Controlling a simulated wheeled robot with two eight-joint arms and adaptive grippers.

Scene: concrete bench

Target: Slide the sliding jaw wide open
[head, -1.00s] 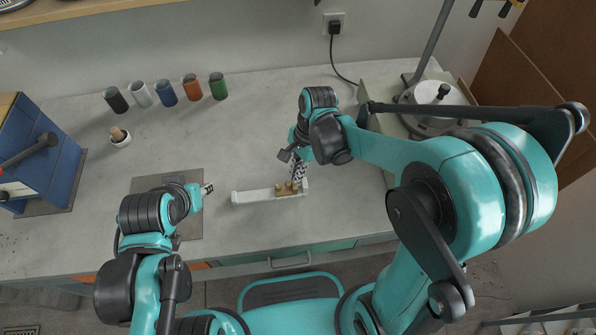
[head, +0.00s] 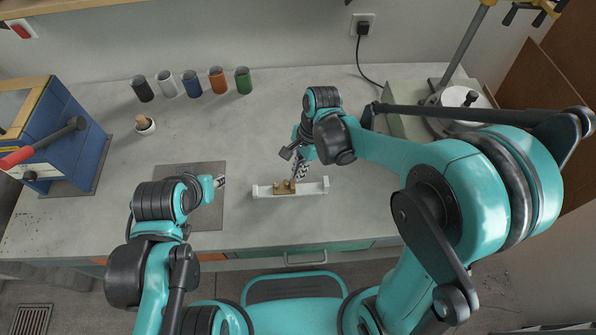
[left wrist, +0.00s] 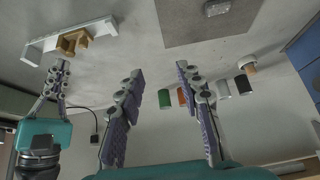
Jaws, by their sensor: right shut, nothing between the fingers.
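A white rail (head: 312,188) with raised ends lies near the bench's front edge; it also shows in the left wrist view (left wrist: 100,28). The brass sliding jaw (head: 284,187) sits around the middle of the rail, apart from both ends; it shows in the left wrist view (left wrist: 72,41). My right gripper (head: 297,178) is shut and empty, its fingertips down at the right side of the jaw. It seems to touch the jaw, but contact is hard to tell. My left gripper (left wrist: 162,75) is open and empty, over the bench left of the rail.
A grey plate (head: 208,212) lies under my left gripper. Several coloured cups (head: 192,84) and a small pot (head: 145,125) stand farther back. A blue box (head: 60,140) with a lever is at left. The bench behind the rail is clear.

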